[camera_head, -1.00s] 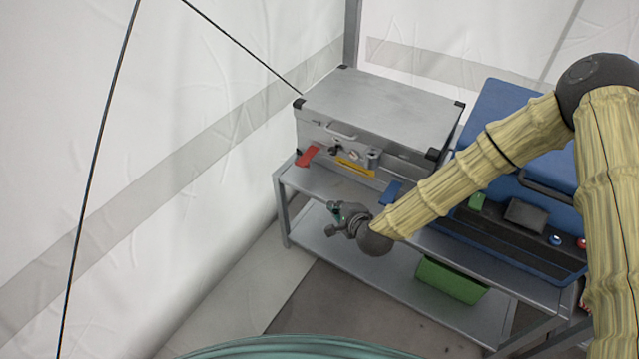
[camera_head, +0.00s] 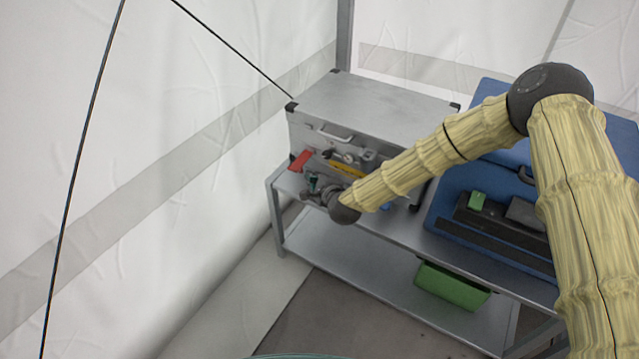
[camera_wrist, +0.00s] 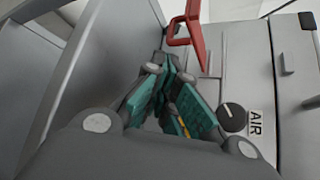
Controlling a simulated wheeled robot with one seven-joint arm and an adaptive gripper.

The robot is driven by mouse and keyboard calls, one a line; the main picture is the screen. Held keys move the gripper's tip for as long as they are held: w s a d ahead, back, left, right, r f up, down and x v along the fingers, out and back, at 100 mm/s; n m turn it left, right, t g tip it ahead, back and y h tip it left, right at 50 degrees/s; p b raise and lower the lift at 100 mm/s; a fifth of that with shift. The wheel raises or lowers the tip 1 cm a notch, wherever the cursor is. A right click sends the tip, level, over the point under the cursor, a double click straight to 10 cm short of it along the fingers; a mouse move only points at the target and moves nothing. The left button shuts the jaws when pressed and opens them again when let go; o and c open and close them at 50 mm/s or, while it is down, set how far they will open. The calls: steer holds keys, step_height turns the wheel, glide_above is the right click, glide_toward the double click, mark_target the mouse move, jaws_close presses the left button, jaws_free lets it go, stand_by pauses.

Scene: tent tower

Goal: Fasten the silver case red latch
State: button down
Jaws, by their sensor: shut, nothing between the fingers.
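The silver case (camera_head: 375,103) stands with its lid down on the left end of a metal table. Its red latch (camera_head: 299,161) juts out from the left part of the front face. In the wrist view the red latch (camera_wrist: 194,38) shows as an angled red bar near the top, beyond the fingers. My gripper (camera_head: 313,185) is just below and right of the latch, in front of the case. In the wrist view my gripper (camera_wrist: 168,98) has its teal-padded fingers together, with nothing between them, apart from the latch. The blue latch is mostly hidden behind my arm.
A black knob (camera_wrist: 232,117) beside an AIR label (camera_wrist: 256,122) is close right of the fingers. A yellow strip (camera_head: 346,170) lies on the case front. A blue case (camera_head: 480,240) stands to the right. A green bin (camera_head: 452,286) sits on the lower shelf.

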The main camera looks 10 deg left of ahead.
steer(key=shift+w+a+f, duration=0.25)
steer(key=shift+w+a, duration=0.1)
steer(key=shift+w, duration=0.2)
